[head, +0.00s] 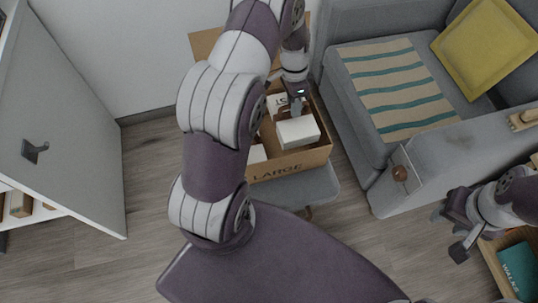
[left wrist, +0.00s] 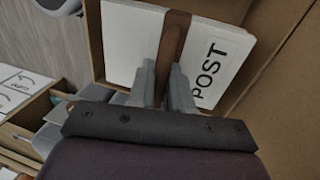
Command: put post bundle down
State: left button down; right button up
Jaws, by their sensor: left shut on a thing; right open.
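The post bundle (left wrist: 226,55) is a white block marked POST with a brown band around it. In the left wrist view my left gripper (left wrist: 165,78) is shut on it at the brown band. In the head view the bundle (head: 298,132) is inside or just over the open cardboard box (head: 288,166) marked LARGE, below my left gripper (head: 297,106). I cannot tell whether the bundle touches the box floor. My right gripper (head: 452,232) is open and empty at the right, apart from the box.
The box stands on a grey seat (head: 318,189). Other white items (head: 257,154) lie in the box. A grey sofa with a striped cloth (head: 400,88) and a yellow cushion (head: 487,45) is at the right. A teal WALKS book (head: 520,268) lies at lower right.

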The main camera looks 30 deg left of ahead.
aim_at(291, 125)
pick_arm(q)
notch_tip(291, 125, down, 10)
jog(key=b, duration=0.3)
jog(key=shift+f, duration=0.15)
jog(key=shift+f, duration=0.15)
jog(key=c, duration=1)
grip_release()
jog(key=shift+c, duration=0.2)
